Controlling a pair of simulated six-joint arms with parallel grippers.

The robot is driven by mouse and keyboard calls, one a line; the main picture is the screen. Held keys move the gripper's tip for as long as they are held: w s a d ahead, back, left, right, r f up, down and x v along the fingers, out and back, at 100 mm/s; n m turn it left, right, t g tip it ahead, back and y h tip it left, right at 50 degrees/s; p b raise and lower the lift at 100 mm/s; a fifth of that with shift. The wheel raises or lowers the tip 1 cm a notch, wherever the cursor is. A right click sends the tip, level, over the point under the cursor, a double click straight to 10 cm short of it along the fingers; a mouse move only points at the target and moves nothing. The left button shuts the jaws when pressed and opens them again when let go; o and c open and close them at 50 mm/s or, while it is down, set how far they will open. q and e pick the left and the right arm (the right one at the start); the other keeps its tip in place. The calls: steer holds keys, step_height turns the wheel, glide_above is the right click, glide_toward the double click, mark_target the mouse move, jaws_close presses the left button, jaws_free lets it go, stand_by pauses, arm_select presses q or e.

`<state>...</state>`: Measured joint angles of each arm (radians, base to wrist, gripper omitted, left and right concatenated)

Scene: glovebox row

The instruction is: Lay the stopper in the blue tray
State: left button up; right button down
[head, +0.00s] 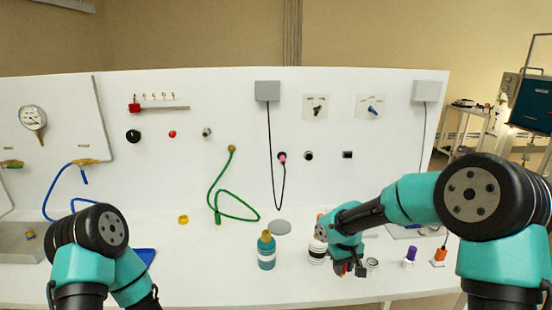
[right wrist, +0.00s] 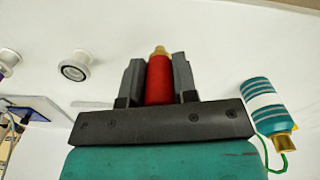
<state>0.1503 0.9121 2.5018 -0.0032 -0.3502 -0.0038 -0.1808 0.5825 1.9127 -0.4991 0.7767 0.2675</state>
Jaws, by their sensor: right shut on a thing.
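My right gripper (right wrist: 158,80) is shut on a red cylindrical piece (right wrist: 159,82) with a brass-coloured tip; I cannot tell for sure that it is the stopper. In the head view this gripper (head: 349,268) is low over the right half of the bench, beside a white bottle with a dark band (head: 317,252), and mostly hides what it holds. A blue flat thing (head: 146,256), likely the blue tray, shows in part behind my left arm at the left. My left gripper is out of view.
A teal bottle (head: 266,250) stands left of the white bottle, near a grey disc (head: 280,227). A small round jar (head: 373,264), a purple-topped piece (head: 411,256) and an orange piece (head: 439,256) stand to the right. A yellow ring (head: 183,219) and green hose (head: 238,214) are towards the back panel.

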steer(key=m, duration=0.6)
steer(key=shift+m, duration=0.4)
